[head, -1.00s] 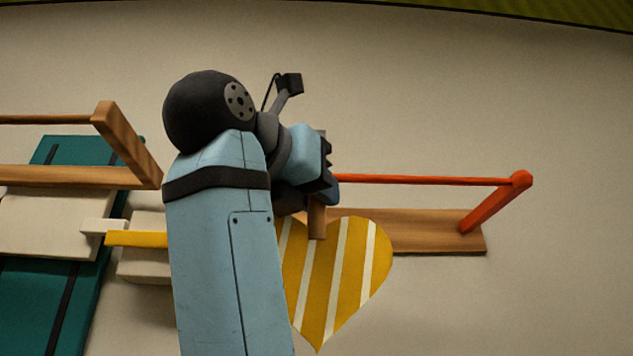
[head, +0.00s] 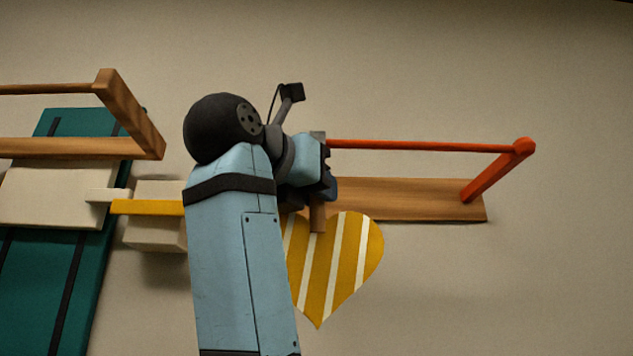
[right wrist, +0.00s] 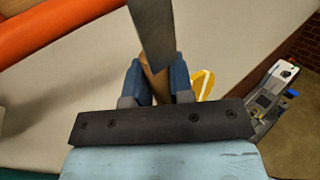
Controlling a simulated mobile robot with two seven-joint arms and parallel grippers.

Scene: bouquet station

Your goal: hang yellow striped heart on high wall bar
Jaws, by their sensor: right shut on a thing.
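The yellow heart with white stripes (head: 338,262) hangs below my right gripper (head: 326,178) in the head view; my arm covers its left part. My right gripper is shut on a brown wooden stem (head: 318,217) above the heart. In the right wrist view, the gripper (right wrist: 155,85) holds this stem (right wrist: 158,82) between blue fingers, with a flat grey piece (right wrist: 150,35) above it. The red-orange wall bar (head: 430,147) runs right from behind the gripper; it also shows in the right wrist view (right wrist: 60,30). I cannot tell whether the grey piece touches it. My left gripper is out of view.
The bar's wooden backing board (head: 420,200) is on the wall. At left are a wooden rail (head: 130,115), a teal panel (head: 40,280), pale blocks (head: 45,195) and a yellow strip (head: 150,207). Wall at right is clear. The right wrist view shows a grey machine (right wrist: 270,98).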

